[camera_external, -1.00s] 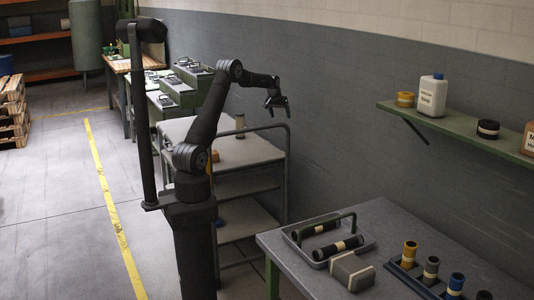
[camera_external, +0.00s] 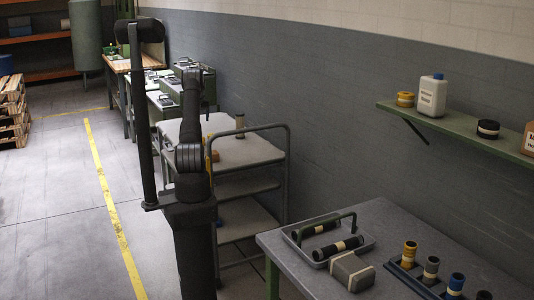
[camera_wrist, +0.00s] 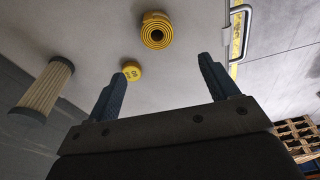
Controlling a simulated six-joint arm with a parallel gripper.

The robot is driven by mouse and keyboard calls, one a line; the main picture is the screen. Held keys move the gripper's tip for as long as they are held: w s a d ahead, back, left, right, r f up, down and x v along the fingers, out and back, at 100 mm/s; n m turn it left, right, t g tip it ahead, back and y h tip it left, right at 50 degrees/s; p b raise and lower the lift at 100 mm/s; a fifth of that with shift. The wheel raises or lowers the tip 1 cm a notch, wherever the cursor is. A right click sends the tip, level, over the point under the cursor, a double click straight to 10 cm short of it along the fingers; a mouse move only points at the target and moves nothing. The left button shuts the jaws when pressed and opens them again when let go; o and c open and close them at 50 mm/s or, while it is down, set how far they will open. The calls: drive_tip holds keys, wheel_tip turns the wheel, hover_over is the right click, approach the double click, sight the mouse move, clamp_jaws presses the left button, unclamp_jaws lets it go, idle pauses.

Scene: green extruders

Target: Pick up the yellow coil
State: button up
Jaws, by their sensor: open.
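The yellow coil (camera_wrist: 155,31), wound round a dark hole, lies on the pale top of a cart in the wrist view, at the upper middle. My gripper (camera_wrist: 162,70) is open and empty, with its two dark blue fingers apart. The coil appears beyond the fingertips, between their directions, and is not touched. In the external view my arm points away from the camera and hides my gripper. A yellow-orange edge shows beside my arm over the cart there, and I cannot tell if it is the coil.
A small yellow printed item (camera_wrist: 131,71) lies near the coil, close to the left finger in the picture. A beige ribbed cylinder (camera_wrist: 45,86) is at left. The cart's rail (camera_wrist: 238,35) borders the right. A wall shelf holds another yellow coil (camera_external: 405,99).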

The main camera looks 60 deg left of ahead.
drive_tip(key=f, duration=0.5)
drive_tip(key=a+f, duration=0.1)
drive_tip(key=f, duration=0.2)
drive_tip(key=shift+w+a+f, duration=0.1)
drive_tip(key=shift+f, duration=0.1)
drive_tip(key=shift+w+a+f, duration=0.15)
drive_tip(key=shift+f, duration=2.5)
drive_tip(key=c, duration=1.1)
drive_tip(key=shift+r, duration=0.1)
